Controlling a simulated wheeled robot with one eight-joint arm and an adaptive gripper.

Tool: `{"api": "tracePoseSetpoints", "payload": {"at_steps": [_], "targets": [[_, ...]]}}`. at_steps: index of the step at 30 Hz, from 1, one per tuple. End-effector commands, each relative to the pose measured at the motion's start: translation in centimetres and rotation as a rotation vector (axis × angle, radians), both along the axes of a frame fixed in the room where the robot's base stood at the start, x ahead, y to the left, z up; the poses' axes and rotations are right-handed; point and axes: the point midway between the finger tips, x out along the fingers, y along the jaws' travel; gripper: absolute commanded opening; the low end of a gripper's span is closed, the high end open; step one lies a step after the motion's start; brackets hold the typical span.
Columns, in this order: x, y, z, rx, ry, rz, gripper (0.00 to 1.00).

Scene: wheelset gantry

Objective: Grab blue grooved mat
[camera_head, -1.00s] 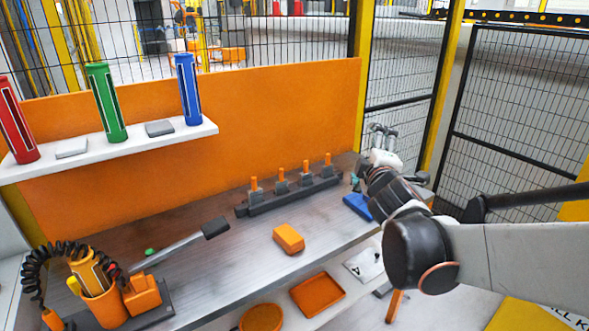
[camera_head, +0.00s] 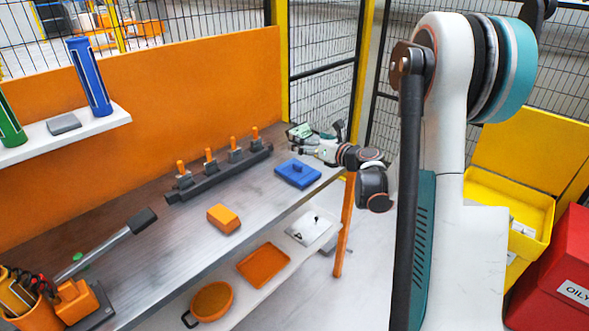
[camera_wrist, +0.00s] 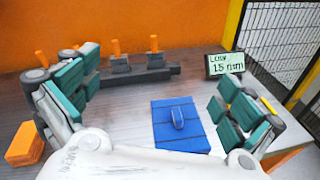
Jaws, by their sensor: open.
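The blue mat (camera_head: 298,173) lies flat near the right end of the metal workbench (camera_head: 150,243). In the wrist view the blue mat (camera_wrist: 180,125) has a raised blue handle-like piece in its middle and thin lines across its surface. My gripper (camera_head: 310,138) is at the bench's right end, just behind and right of the mat. In the wrist view my gripper (camera_wrist: 155,100) is open, its teal finger pads wide apart, with the mat between and beyond them, nearer the right finger. Nothing is held.
A dark rack with orange-topped pegs (camera_head: 218,172) stands behind the mat. A small display sign (camera_wrist: 225,64) stands at the back right. An orange block (camera_head: 224,219) lies to the left. A lower shelf holds an orange tray (camera_head: 263,265). An orange panel backs the bench.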

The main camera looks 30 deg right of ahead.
Motion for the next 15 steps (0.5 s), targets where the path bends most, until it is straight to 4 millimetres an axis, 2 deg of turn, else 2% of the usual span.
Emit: {"api": "tracePoseSetpoints", "payload": {"at_steps": [1, 3, 6, 11, 15], "targets": [[-0.3, -1.4, -2.4, -0.075, 0.031, 0.03, 1.0], [-0.9, -2.5, -5.4, -0.166, 0.073, 0.078, 1.0], [-1.9, -3.8, -8.7, -0.259, 0.122, 0.131, 1.0], [-2.6, -4.6, -11.3, -0.325, 0.161, 0.174, 1.0], [-1.3, -4.1, -12.3, -0.332, 0.165, 0.182, 1.0]]}}
